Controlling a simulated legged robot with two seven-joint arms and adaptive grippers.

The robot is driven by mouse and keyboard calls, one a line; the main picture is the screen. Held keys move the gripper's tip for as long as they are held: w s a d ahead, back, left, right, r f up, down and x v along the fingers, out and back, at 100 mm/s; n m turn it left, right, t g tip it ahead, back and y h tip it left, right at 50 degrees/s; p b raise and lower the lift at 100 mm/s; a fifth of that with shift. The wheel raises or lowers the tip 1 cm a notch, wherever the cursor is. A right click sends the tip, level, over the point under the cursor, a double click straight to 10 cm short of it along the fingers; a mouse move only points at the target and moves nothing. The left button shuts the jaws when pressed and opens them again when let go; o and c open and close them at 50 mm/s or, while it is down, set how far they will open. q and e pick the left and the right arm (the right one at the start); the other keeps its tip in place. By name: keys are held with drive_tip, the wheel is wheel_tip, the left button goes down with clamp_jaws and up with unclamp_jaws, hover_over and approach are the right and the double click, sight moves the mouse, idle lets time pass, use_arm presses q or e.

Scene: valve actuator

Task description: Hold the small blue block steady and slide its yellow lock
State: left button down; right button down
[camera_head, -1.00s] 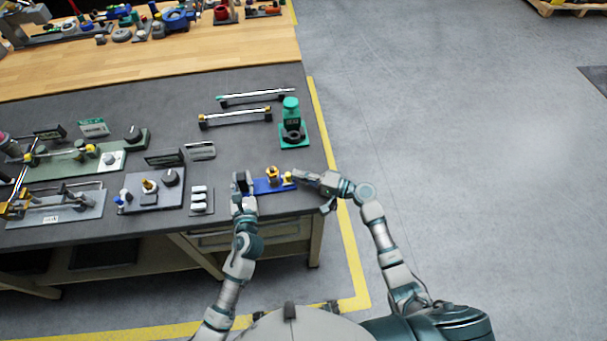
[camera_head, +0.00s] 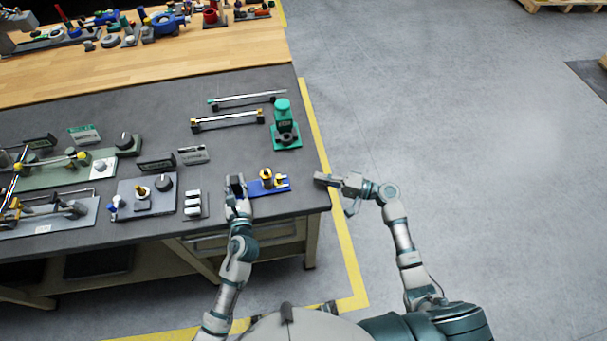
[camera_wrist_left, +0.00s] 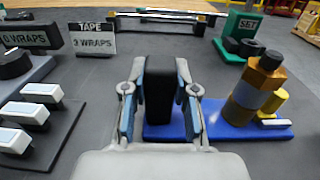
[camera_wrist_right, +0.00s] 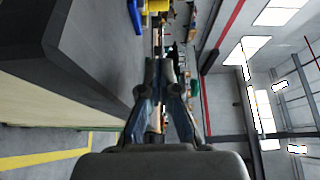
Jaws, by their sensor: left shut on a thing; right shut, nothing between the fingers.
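The small blue block (camera_head: 272,188) lies flat near the table's front right corner. It carries an upright brass-and-grey fitting (camera_wrist_left: 256,88) and, at its right end, a yellow lock (camera_wrist_left: 275,103). The yellow lock also shows in the head view (camera_head: 282,179). My left gripper (camera_head: 235,182) is shut on the black upright post (camera_wrist_left: 160,85) at the block's left end, one finger on each side. My right gripper (camera_head: 318,177) is shut and empty, to the right of the block and apart from it, by the table's right edge. How far the lock has slid is too small to tell.
A green stand (camera_head: 285,130) stands behind the block. Two bar fixtures (camera_head: 228,121) lie further back. A pad with white switches (camera_head: 193,203) sits to the left of my left gripper. Open floor lies beyond the table's right edge.

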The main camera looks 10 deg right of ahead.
use_arm(q)
drive_tip(key=shift+f, duration=0.25)
use_arm(e)
drive_tip(key=v, duration=0.3)
drive_tip(key=shift+s+d, duration=0.15)
drive_tip(key=shift+d, duration=0.05)
use_arm(q)
drive_tip(key=c, duration=0.8)
unclamp_jaws()
drive_tip(key=shift+r, duration=0.1)
